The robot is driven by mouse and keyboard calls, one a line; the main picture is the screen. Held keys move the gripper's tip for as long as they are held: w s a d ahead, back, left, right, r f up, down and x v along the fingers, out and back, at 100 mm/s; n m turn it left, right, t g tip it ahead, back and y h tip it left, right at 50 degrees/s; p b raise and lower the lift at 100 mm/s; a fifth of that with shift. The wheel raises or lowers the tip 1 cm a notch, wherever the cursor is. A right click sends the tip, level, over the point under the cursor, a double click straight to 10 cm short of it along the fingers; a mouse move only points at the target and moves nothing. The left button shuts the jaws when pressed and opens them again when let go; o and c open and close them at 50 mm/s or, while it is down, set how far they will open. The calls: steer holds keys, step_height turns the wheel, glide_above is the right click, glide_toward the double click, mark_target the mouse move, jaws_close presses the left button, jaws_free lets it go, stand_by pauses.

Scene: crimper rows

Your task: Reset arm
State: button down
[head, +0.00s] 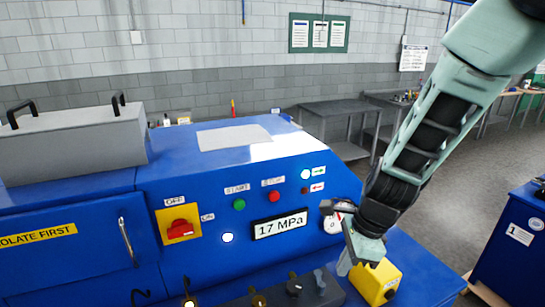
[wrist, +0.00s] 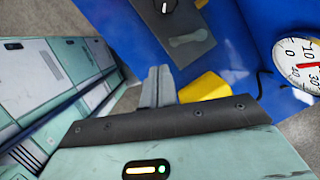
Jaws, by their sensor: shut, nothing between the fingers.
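My arm comes in from the upper right of the head view. My gripper (head: 347,265) points down in front of the right part of the blue machine (head: 180,260), just left of and above a yellow box (head: 375,282). In the wrist view my gripper (wrist: 158,72) has its two fingers together with nothing between them.
A pressure gauge (wrist: 299,62) is close on the right. The display (head: 280,225) reads 17 MPa. A red switch (head: 180,229), green button (head: 239,204) and red button (head: 275,197) sit on the panel. A dark knob block (head: 275,293) is below. Grey floor (head: 440,190) is open at right.

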steer(key=s+a+f+n+b, duration=0.1)
steer(key=s+f+n+b, duration=0.2)
steer(key=s+n+b, duration=0.3)
steer(key=s+a+f+n+h+b, duration=0.1)
steer(key=s+n+b, duration=0.5)
steer(key=n, duration=0.6)
steer(key=s+a+f+n+h+b, duration=0.1)
steer(key=s+a+f+n+b, duration=0.1)
steer(key=s+f+n+b, duration=0.3)
steer(key=s+n+b, duration=0.1)
steer(key=s+n, duration=0.1)
steer(key=n, duration=0.2)
steer(key=shift+s+a+f+g, duration=0.2)
steer(key=shift+a+f+g, duration=0.1)
steer(key=shift+a, duration=0.1)
